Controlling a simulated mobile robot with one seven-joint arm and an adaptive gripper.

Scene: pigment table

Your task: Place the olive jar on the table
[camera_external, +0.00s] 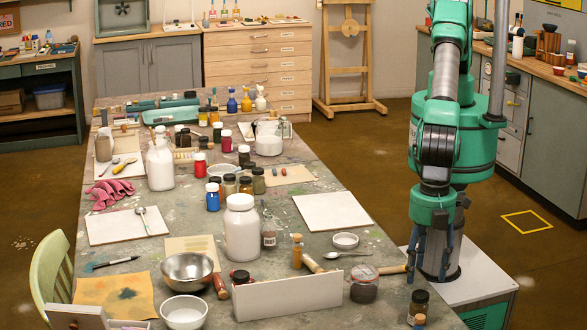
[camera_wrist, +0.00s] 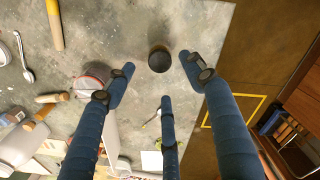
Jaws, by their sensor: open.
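A small jar with a dark lid and an olive-brown body, likely the olive jar (camera_external: 419,302), stands upright at the table's near right corner. In the wrist view its round dark lid (camera_wrist: 159,59) shows just ahead of the fingers and its side is hidden. My gripper (camera_external: 427,270) points down above and behind the jar in the external view. Its blue fingers are spread and empty, and in the wrist view (camera_wrist: 157,76) the fingertips lie around the near side of the lid, seemingly apart from it. The paint-stained table (camera_external: 345,235) bears the jar.
A white panel (camera_external: 288,297) stands upright farther left. A spoon (camera_external: 347,254) and small white bowl (camera_external: 345,241) sit behind. The table's right edge is close.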

